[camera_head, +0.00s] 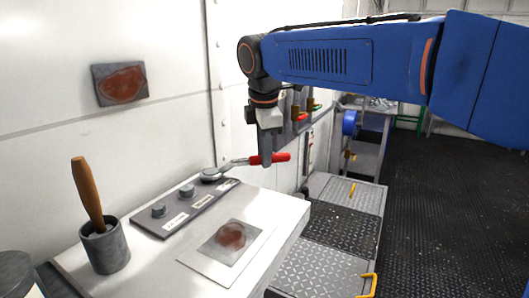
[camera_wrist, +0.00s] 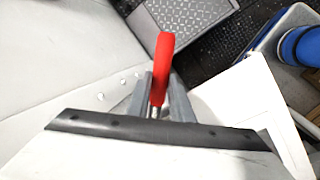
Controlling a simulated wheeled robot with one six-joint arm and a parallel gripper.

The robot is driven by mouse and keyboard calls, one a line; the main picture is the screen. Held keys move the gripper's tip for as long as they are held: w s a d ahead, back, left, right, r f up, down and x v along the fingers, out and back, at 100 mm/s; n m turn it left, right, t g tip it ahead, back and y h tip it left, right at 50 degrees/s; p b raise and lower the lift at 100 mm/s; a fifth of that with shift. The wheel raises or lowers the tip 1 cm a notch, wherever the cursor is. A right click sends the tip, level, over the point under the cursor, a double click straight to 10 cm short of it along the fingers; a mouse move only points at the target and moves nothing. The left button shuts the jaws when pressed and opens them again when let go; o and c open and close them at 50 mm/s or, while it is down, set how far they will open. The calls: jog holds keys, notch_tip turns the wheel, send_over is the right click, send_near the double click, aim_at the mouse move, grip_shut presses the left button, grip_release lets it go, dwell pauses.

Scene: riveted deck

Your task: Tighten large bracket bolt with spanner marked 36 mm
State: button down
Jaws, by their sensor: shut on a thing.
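My gripper (camera_head: 265,158) points down and is shut on the red-handled spanner (camera_head: 270,158). The spanner's metal head reaches left to the bolt (camera_head: 211,174) at the far end of the dark bracket plate (camera_head: 170,226). The head appears to be around or on that bolt; I cannot tell how fully it is seated. Two smaller bolts (camera_head: 187,190) and (camera_head: 158,210) stand nearer on the plate, with small labels alongside. In the wrist view the red handle (camera_wrist: 163,58) sticks out beyond the fingers (camera_wrist: 160,95); the spanner's head is hidden there. No size marking is legible.
A grey cup (camera_head: 107,250) with a wooden-handled tool stands at the near left of the white bench (camera_head: 285,213). A rusty plate (camera_head: 231,237) lies on a sheet. Tools with red (camera_head: 300,116) and green handles hang on the wall behind my gripper. Dark floor (camera_head: 430,200) is open at right.

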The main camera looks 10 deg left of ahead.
jog(key=shift+f, duration=0.2)
jog(key=shift+s+d+m+h, duration=0.15)
jog(key=shift+s+d+m, duration=0.05)
jog(key=shift+s+m, duration=0.45)
jog(key=shift+s+d+m+h, duration=0.15)
jog(key=shift+s+m, duration=0.3)
jog(key=shift+s, duration=0.25)
dwell(0.4)
jog(key=shift+s+m+h, duration=0.3)
jog(key=shift+s+m, duration=0.9)
jog(key=shift+s, duration=0.2)
jog(key=shift+s+m, duration=0.8)
jog(key=shift+s, duration=0.2)
jog(key=shift+s+a, duration=0.15)
jog(key=shift+s, duration=0.15)
jog(key=shift+s+m+h, duration=0.2)
jog(key=shift+m+h, duration=0.1)
jog(key=shift+m, duration=0.1)
jog(key=shift+s+a+m+g, duration=0.2)
jog(key=shift+s+a+m, duration=0.05)
jog(key=shift+s+m, duration=0.35)
jog(key=shift+s+a+m+g, duration=0.25)
jog(key=shift+s+m, duration=0.25)
jog(key=shift+s, duration=0.2)
jog(key=shift+w+d+n, duration=0.2)
jog(key=shift+w+n, duration=0.1)
jog(key=shift+w, duration=0.05)
